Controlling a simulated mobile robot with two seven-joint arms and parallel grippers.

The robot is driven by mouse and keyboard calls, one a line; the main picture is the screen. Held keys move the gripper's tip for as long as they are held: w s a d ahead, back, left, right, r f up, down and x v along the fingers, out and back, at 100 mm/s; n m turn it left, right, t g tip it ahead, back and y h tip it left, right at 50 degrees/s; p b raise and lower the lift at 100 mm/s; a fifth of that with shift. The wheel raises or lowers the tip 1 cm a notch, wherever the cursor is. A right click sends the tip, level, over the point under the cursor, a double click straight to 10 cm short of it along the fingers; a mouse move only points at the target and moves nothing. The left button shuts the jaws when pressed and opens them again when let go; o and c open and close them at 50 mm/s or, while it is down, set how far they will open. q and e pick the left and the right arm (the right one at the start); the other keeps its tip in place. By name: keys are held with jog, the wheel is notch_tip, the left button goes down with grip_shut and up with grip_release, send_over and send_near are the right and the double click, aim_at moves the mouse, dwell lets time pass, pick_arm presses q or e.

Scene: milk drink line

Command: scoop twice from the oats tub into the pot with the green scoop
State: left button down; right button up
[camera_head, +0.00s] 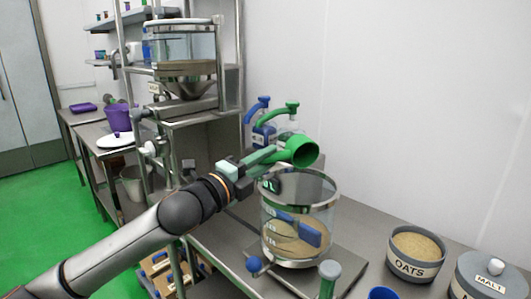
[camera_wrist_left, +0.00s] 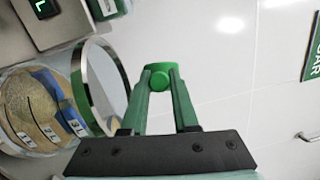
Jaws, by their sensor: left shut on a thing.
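My left gripper (camera_head: 262,158) is shut on the green scoop (camera_head: 302,152) and holds it above the pot's rim. The scoop's round mouth faces the right and the viewer, and its inside looks empty. In the left wrist view the fingers close on the scoop's green end (camera_wrist_left: 158,77). The clear pot (camera_head: 328,212) with a metal rim stands on the bench, with a beige heap inside and a blue piece in it. It also shows in the left wrist view (camera_wrist_left: 92,95). The oats tub (camera_head: 407,266), grey and open, is full of oats at the right. My right gripper is not in view.
A lidded malt tub (camera_head: 487,281) stands right of the oats tub. A steel rack with a hopper (camera_head: 188,88) is at the left.

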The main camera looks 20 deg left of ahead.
pick_arm(q)
notch_tip(320, 180, up, 2)
jog(key=n+g+p, duration=0.1)
jog(key=n+p, duration=0.1)
jog(key=p, duration=0.3)
jog(key=n+g+p, duration=0.1)
jog(key=n+p, duration=0.2)
jog(key=p, duration=0.3)
jog(key=shift+g+y, duration=0.3)
jog(key=shift+g, duration=0.1)
jog(key=shift+a+f+n, duration=0.1)
jog(key=shift+f+n, duration=0.1)
jog(key=shift+n, duration=0.2)
jog(key=shift+n+g, duration=0.3)
jog(key=shift+g, duration=0.1)
jog(key=n+g, duration=0.1)
jog(key=n+g+h, duration=0.1)
jog(key=shift+w+r+n, duration=0.1)
jog(key=shift+r+n, duration=0.25)
jog(key=shift+n, duration=0.05)
jog(key=r+n+g, duration=0.1)
jog(key=r+n+g+h, duration=0.1)
jog(key=shift+w+a+n, duration=0.15)
jog(key=shift+w+n, duration=0.05)
jog(key=shift+n, duration=0.1)
jog(key=shift+a+r+n+g+h, duration=0.1)
jog(key=shift+r+n+g+h, duration=0.85)
jog(key=shift+n, duration=0.25)
jog(key=shift+f, duration=0.15)
